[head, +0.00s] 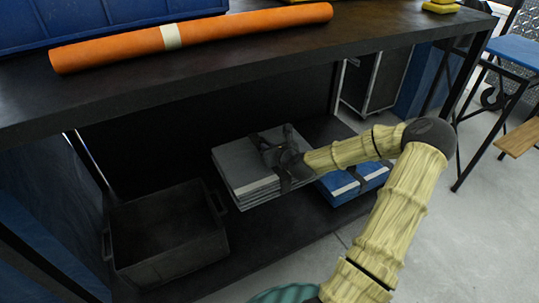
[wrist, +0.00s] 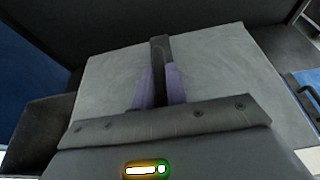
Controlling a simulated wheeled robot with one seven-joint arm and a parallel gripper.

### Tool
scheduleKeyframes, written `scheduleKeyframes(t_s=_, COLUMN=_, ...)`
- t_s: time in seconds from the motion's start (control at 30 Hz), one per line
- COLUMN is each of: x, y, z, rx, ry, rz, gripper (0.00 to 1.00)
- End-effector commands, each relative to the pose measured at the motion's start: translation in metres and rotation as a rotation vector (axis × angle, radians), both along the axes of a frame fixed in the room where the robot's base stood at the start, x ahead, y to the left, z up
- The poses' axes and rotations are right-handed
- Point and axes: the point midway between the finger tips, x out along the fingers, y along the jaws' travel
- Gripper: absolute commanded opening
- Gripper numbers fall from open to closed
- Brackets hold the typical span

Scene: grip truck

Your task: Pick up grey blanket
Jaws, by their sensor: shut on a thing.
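The grey blanket (head: 245,165) is a folded stack with a dark strap around it, in the middle of the lower shelf in the head view. My gripper (head: 283,158) is at its upper right part, over the strap. In the wrist view the blanket (wrist: 220,65) fills most of the picture, and my gripper (wrist: 160,88) has its purple fingers shut on the dark strap (wrist: 160,50) of the blanket. The head view does not clearly show whether the blanket is raised off the shelf. The fingertips are hidden in the head view.
A blue folded blanket (head: 352,185) lies just right of the grey one. A dark open crate (head: 168,232) stands to its left. The workbench top (head: 260,48) overhangs the shelf and bears an orange roll (head: 200,34). Grey floor (head: 450,230) is open at right.

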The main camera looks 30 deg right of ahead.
Motion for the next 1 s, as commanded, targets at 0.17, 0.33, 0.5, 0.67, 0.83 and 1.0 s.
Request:
scheduleKeyframes(t_s=0.17, x=0.001, y=0.000, z=0.021, rx=-0.003, ry=-0.004, rz=-0.001, gripper=0.00)
scheduleKeyframes(t_s=0.33, x=0.001, y=0.000, z=0.023, rx=-0.003, ry=-0.003, rz=-0.001, gripper=0.00)
scheduleKeyframes(t_s=0.5, x=0.001, y=0.000, z=0.022, rx=-0.002, ry=-0.004, rz=-0.001, gripper=0.00)
scheduleKeyframes(t_s=0.67, x=0.001, y=0.000, z=0.022, rx=-0.002, ry=-0.004, rz=-0.001, gripper=0.00)
scheduleKeyframes(t_s=0.83, x=0.001, y=0.000, z=0.022, rx=-0.002, ry=-0.004, rz=-0.001, gripper=0.00)
scheduleKeyframes(t_s=1.0, x=0.000, y=-0.002, z=0.022, rx=-0.001, ry=-0.004, rz=-0.003, gripper=0.00)
